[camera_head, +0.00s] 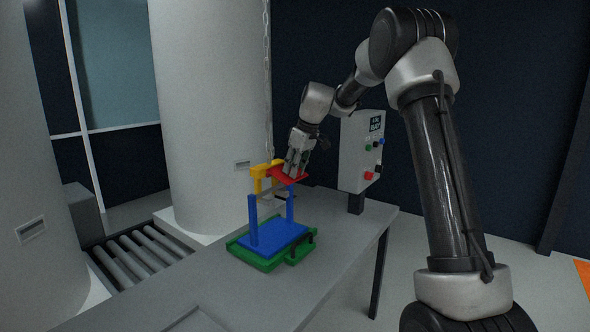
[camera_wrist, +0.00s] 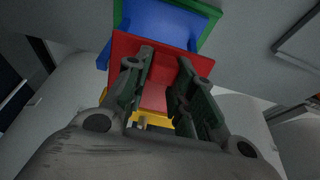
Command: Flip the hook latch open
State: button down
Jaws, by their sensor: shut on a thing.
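The latch fixture has a blue frame (camera_head: 272,236) with two upright posts. A yellow piece (camera_head: 259,178) and a red latch piece (camera_head: 274,172) sit at the top of it. My gripper (camera_head: 291,173) comes down from above right and is shut on the red latch piece. In the wrist view the red latch piece (camera_wrist: 120,62) is a broad plate, and my gripper's fingers (camera_wrist: 166,60) lie over it. The yellow piece (camera_wrist: 155,122) shows partly below, between the fingers. The exact contact of the fingertips is hard to see.
The fixture has a green base (camera_head: 242,254) on a grey table (camera_head: 330,255). A control box (camera_head: 358,155) with coloured buttons stands behind to the right. A chain (camera_head: 267,80) hangs behind the fixture by large pale tanks (camera_head: 205,120). A roller conveyor (camera_head: 140,248) lies left. The front of the table is clear.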

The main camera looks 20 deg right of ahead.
jog(key=shift+w+r, duration=0.1)
jog(key=c, duration=1.2)
grip_release()
jog(key=v, duration=1.2)
jog(key=shift+a, duration=0.1)
